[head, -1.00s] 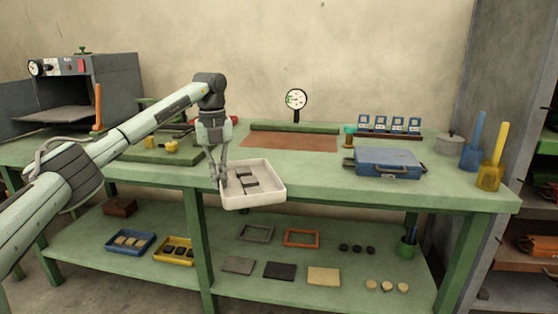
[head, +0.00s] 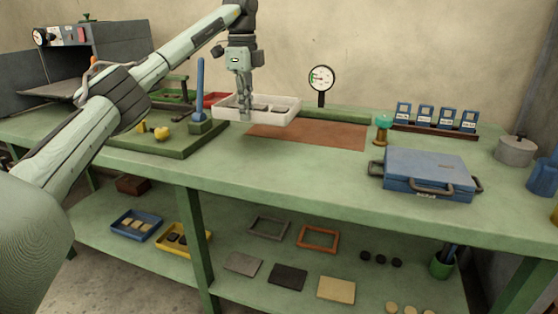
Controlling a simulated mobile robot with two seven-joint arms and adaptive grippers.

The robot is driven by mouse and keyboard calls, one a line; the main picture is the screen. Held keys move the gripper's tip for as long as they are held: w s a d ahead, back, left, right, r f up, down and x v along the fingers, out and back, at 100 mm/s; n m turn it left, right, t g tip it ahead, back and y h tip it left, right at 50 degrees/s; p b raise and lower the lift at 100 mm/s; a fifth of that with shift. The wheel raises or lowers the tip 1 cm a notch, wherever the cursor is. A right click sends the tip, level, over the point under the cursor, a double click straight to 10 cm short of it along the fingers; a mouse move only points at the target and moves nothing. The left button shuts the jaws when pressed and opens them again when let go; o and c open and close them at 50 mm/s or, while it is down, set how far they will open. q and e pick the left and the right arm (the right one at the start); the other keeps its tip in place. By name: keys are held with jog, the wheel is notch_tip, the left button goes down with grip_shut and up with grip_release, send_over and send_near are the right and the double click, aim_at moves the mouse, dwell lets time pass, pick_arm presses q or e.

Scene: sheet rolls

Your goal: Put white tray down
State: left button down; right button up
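The white tray (head: 275,119) is over the back part of the green workbench, at the left side of a brown mat, and looks roughly level. Several dark pieces lie in it. My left gripper (head: 244,113) points down at the tray's near side wall, left of its middle, and is closed on that wall. I cannot tell whether the tray's underside touches the bench or hangs just above it. My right gripper is out of view.
A dial gauge (head: 321,80) stands behind. The brown mat (head: 325,133) is bare. A blue case (head: 428,173) sits right.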

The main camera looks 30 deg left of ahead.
pick_arm(q)
jog(key=s+d+f, duration=0.2)
jog(key=d+f, duration=0.1)
jog(key=d, duration=0.1)
send_over(269, 177)
notch_tip(269, 177, down, 3)
jog(key=shift+a+f, duration=0.1)
notch_tip(269, 177, down, 4)
jog(key=shift+r, duration=0.2)
jog(key=shift+f, duration=0.15)
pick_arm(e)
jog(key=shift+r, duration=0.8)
pick_arm(q)
jog(key=shift+f, duration=0.1)
jog(key=c, duration=1.7)
grip_release()
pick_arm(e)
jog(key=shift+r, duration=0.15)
